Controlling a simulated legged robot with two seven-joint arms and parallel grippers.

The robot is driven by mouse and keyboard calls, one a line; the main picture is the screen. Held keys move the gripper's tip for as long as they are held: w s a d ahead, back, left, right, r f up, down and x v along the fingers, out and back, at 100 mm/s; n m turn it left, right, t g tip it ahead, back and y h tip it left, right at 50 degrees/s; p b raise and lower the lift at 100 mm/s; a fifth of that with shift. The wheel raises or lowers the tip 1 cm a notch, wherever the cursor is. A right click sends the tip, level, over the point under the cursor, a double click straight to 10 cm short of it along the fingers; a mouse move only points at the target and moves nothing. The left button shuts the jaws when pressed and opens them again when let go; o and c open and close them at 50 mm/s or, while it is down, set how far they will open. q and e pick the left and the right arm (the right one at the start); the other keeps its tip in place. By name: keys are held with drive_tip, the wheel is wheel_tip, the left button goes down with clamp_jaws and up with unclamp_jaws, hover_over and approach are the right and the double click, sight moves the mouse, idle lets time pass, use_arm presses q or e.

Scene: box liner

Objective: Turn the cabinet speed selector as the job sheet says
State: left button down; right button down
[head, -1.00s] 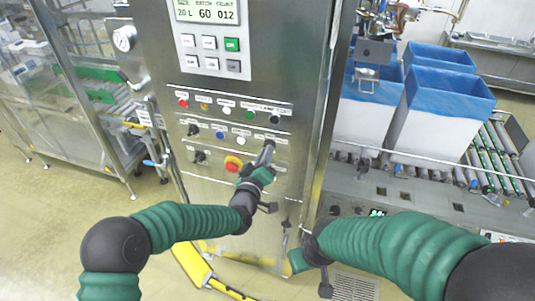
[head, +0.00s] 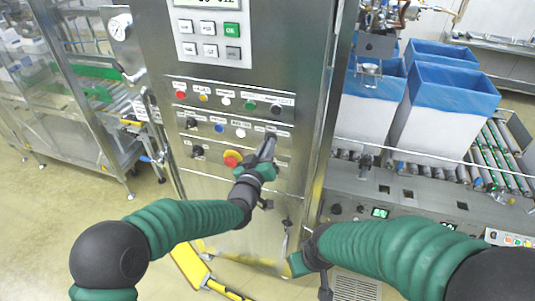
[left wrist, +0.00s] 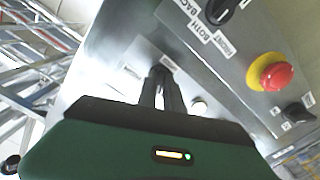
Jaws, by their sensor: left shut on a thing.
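The steel cabinet (head: 240,66) carries a panel of buttons and black selectors. My left gripper (head: 268,148) is shut at the right end of the panel's second row, on what appears to be the speed selector. The fingers hide that knob, so I cannot see its pointer. In the left wrist view the dark fingers (left wrist: 160,90) meet the panel between two pale labels, too blurred to read. A black selector (left wrist: 222,10) marked BACK, BOTH, FRONT sits at the upper right there. My right gripper (head: 308,262) hangs low by the cabinet's right edge; its jaws are unclear. No job sheet is legible.
A red emergency stop on a yellow collar (head: 232,158) sits left of my left gripper, with a white button (head: 240,133) above it. Blue-lined boxes (head: 445,105) stand by a roller conveyor at the right.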

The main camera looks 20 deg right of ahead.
use_arm(q)
drive_tip(key=shift+r+m+b, duration=0.1)
drive_tip(key=shift+m+b, duration=2.6)
drive_tip(key=shift+b, duration=0.05)
drive_tip(key=c, duration=1.5)
unclamp_jaws()
drive_tip(key=b+v, duration=0.4)
drive_tip(key=v, duration=1.2)
drive_tip(key=shift+s+a, duration=0.25)
drive_tip(key=shift+a, duration=0.05)
drive_tip(key=shift+d, duration=0.1)
